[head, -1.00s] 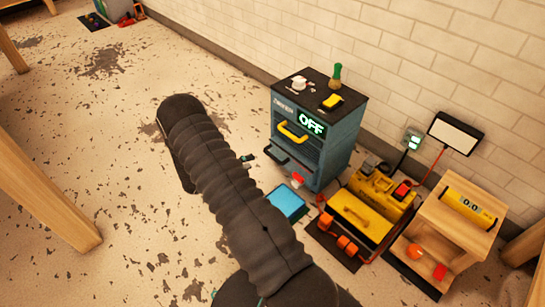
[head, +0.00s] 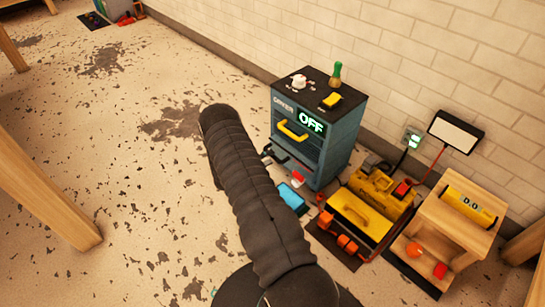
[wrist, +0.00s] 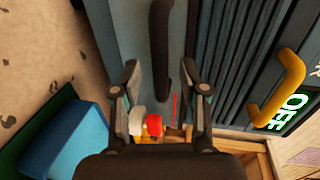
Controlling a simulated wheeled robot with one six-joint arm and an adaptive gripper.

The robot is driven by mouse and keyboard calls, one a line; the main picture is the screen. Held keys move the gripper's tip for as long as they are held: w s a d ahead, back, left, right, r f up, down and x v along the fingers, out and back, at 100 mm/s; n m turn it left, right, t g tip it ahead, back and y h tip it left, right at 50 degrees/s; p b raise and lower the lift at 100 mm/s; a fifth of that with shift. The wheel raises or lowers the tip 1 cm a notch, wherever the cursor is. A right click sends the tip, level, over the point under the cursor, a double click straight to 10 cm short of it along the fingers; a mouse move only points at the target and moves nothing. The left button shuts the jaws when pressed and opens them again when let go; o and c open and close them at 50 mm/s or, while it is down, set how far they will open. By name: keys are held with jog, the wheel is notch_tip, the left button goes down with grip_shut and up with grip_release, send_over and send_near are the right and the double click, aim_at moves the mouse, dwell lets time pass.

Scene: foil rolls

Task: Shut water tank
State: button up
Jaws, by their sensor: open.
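The grey-blue machine (head: 336,140) stands against the wall with a green OFF display and a yellow handle (head: 292,131). Low on its front, a dark-edged drawer front, apparently the water tank (head: 296,163), sticks out a little. In the wrist view a dark bar handle (wrist: 160,45) runs along a grey surface, with its end near the gap between my fingers. My gripper (wrist: 164,95) is open, with one finger on each side of that gap. I cannot tell whether it touches the handle. In the head view my arm hides most of my gripper.
A blue block (head: 292,196) lies on the floor by the machine, also in the wrist view (wrist: 65,143). A yellow toolbox-like unit (head: 356,214) and a wooden stand (head: 470,225) stand to the right. The floor left of my arm is open; a wooden leg (head: 40,190) stands farther left.

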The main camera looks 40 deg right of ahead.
jog(key=shift+x, duration=1.5)
grip_shut()
